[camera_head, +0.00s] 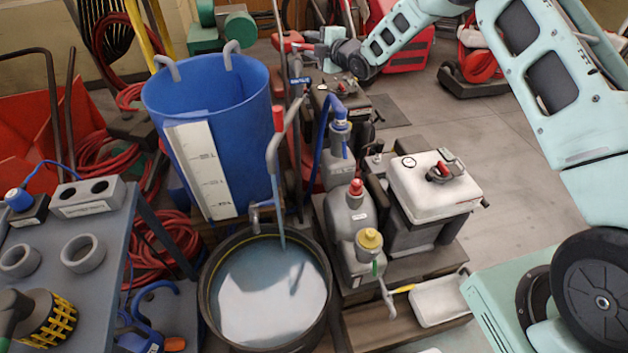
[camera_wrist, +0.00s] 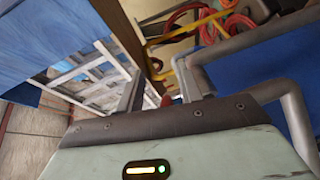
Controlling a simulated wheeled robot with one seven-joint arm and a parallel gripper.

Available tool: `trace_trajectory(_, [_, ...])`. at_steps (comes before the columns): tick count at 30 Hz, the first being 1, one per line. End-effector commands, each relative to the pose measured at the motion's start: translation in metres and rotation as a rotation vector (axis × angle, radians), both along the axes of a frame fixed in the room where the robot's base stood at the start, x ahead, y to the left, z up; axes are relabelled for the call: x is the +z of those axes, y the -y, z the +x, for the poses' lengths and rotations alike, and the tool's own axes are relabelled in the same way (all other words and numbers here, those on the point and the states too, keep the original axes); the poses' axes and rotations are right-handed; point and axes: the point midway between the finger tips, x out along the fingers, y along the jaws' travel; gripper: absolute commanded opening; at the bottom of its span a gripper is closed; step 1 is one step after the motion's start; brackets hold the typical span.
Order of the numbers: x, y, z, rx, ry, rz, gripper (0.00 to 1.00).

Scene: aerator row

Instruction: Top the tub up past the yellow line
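A tall blue tub (camera_head: 235,125) with two grey handles and a white scale plate (camera_head: 200,168) stands left of centre. A round black tub (camera_head: 207,265) in front of it holds pale, cloudy water (camera_head: 265,300). A grey pipe (camera_head: 272,155) with a red grip (camera_head: 278,118) stands beside the blue tub, and a thin bluish streak drops from it into the black tub. My gripper (camera_head: 305,48) is up behind the blue tub's right side. In the wrist view its fingers (camera_wrist: 163,78) are apart, with a small red tip (camera_wrist: 167,101) between them.
Grey jugs (camera_head: 350,220) and a white-topped machine (camera_head: 435,190) stand right of the black tub. A grey bench (camera_head: 95,290) with rings and a socket block is at left. Red hoses lie on the floor. Open floor shows at right.

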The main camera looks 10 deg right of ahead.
Motion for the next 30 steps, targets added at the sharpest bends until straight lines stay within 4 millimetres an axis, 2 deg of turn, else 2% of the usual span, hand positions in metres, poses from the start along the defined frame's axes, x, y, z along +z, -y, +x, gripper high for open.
trace_trajectory(1, [0.005, 0.000, 0.002, 0.023, 0.000, 0.003, 0.36])
trace_trajectory(13, [0.003, -0.001, 0.011, 0.225, 0.002, 0.000, 0.36])
trace_trajectory(25, [0.002, -0.002, 0.018, 0.357, 0.002, -0.001, 0.36])
trace_trajectory(30, [0.002, 0.011, 0.005, 0.357, -0.001, -0.001, 0.36])
